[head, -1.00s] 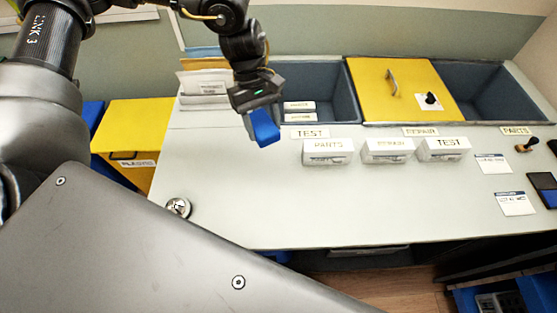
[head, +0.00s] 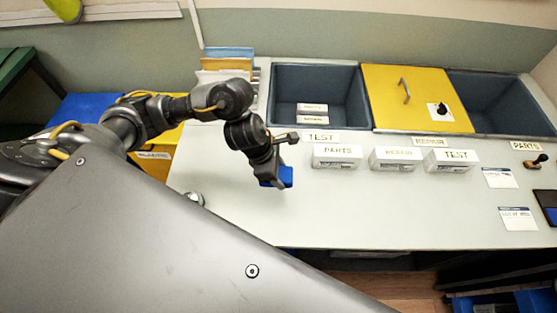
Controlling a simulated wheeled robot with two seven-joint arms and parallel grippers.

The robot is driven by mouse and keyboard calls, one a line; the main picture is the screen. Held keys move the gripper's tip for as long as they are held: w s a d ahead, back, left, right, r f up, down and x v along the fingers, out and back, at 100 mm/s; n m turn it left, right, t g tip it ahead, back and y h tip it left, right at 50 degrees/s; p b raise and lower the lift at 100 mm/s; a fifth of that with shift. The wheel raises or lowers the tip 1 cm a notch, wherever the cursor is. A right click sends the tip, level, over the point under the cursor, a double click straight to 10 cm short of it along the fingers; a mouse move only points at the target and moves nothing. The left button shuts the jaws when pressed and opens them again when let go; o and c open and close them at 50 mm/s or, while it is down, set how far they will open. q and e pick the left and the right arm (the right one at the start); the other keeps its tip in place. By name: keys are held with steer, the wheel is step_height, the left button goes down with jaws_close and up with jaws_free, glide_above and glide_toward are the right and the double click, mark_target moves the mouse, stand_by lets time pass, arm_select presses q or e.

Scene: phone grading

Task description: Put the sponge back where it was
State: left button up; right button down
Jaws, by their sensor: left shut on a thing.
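The blue sponge (head: 285,177) is held by my left gripper (head: 274,176) over the left part of the pale worktop (head: 330,215). The gripper is shut on it, and the gripper body hides part of the sponge. I cannot tell whether the sponge touches the worktop. A small round metal item (head: 195,198) lies to the left of the sponge, near my body panel. My right gripper is not in view.
The open TEST bin (head: 347,122) and the yellow-lidded bin (head: 417,100) are further back. The front middle worktop is clear.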

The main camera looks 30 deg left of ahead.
arm_select(q)
steer(key=w+a+f, duration=0.4)
steer(key=w, duration=0.4)
steer(key=b, duration=0.1)
glide_above(285, 162)
steer(key=s+a, duration=0.1)
step_height(285, 162, down, 5)
steer(key=shift+s+f, duration=0.1)
steer(key=shift+s, duration=0.05)
steer(key=shift+w+a+f, duration=0.15)
steer(key=shift+w+f, duration=0.05)
steer(key=shift+f, duration=0.1)
step_height(285, 162, down, 3)
steer(key=shift+w+f+p, duration=0.1)
steer(key=shift+w+p, duration=0.05)
steer(key=shift+p, duration=0.4)
steer(key=shift+f, duration=0.1)
steer(key=shift+f+b, duration=0.2)
steer(key=shift+b, duration=0.2)
steer(key=o, duration=1)
steer(key=shift+r, duration=0.1)
